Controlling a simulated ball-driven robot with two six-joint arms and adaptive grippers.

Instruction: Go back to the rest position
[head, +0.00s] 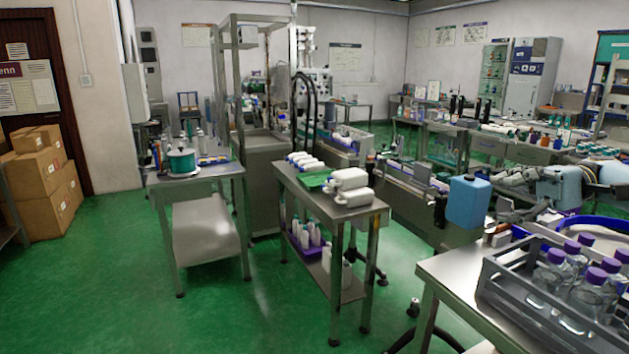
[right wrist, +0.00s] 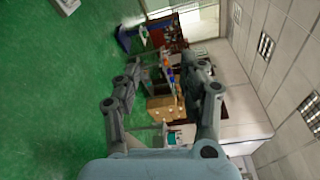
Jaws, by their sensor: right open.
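My right gripper (head: 506,192) is at the right side of the head view, with its light blue body and grey fingers pointing left. In the right wrist view the two grey fingers of this gripper (right wrist: 166,82) stand wide apart with nothing between them. It is open and empty, in the air. The wrist view is turned on its side, with green floor at left and the ceiling at right. My left gripper is not in either view.
A grey crate (head: 492,285) of purple-capped bottles stands on a steel table (head: 447,275) at front right. A steel cart (head: 315,197) with white bottles stands in the middle. A blue canister (head: 467,202) stands behind. Green floor (head: 120,290) is open at left.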

